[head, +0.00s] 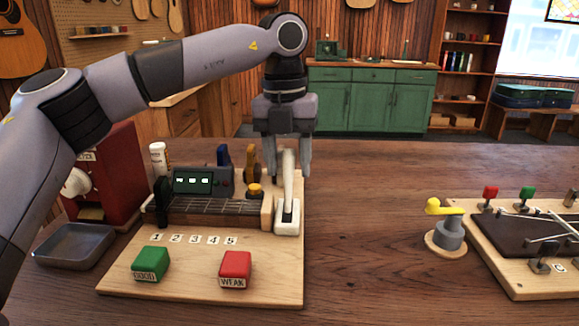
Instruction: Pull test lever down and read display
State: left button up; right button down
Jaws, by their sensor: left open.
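The test lever (288,183) is a pale upright handle in a white base at the right edge of a wooden test board (190,272). My left gripper (286,165) points down with its fingers apart, around or just behind the top of the lever; whether it touches cannot be told. The display (193,181) is a small dark box with a lit greenish screen, left of the lever; its characters are too small to read. A green button block (150,262) and a red block (236,268) marked "WEAK" sit at the board's front. My right gripper does not show.
A grey tray (73,246) and a red box (108,178) stand left of the board. A yellow-topped knob (446,232) and a second board with small levers (545,285) are at the right. The table between the boards is clear.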

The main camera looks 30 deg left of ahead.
pick_arm(q)
jog(key=shift+f, duration=0.6)
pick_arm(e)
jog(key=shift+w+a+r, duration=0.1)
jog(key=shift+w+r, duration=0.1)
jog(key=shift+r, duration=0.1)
pick_arm(q)
grip_shut()
jog(key=shift+w, duration=0.1)
